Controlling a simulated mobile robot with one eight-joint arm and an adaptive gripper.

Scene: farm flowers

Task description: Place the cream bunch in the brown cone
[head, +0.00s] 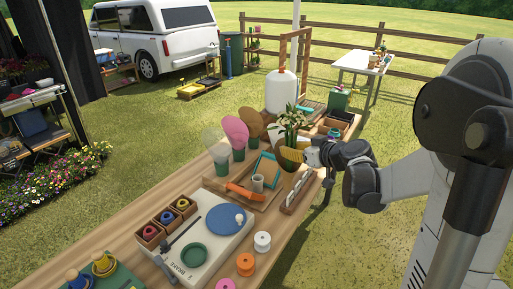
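The cream bunch (293,119) has pale flowers and long green leaves and stands roughly upright at the far middle of the wooden table. Its lower part meets an ochre, rounded thing (291,155); I cannot tell whether that is its wrap or a pot. My gripper (311,156) is right beside the ochre thing, on its right, at stem height. Its fingertips are small and partly hidden, so I cannot tell whether they close on anything. The brown cone (247,121) stands left of the bunch with its wide mouth up, behind the pink cone (235,131).
A clear cone (214,141) stands left of the pink one, each over a green holder. A wooden tray (238,198) with an orange-handled tool and a cup lies in front. A white cylinder (281,92) and wooden frame stand behind. Ribbon spools (246,264) lie near.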

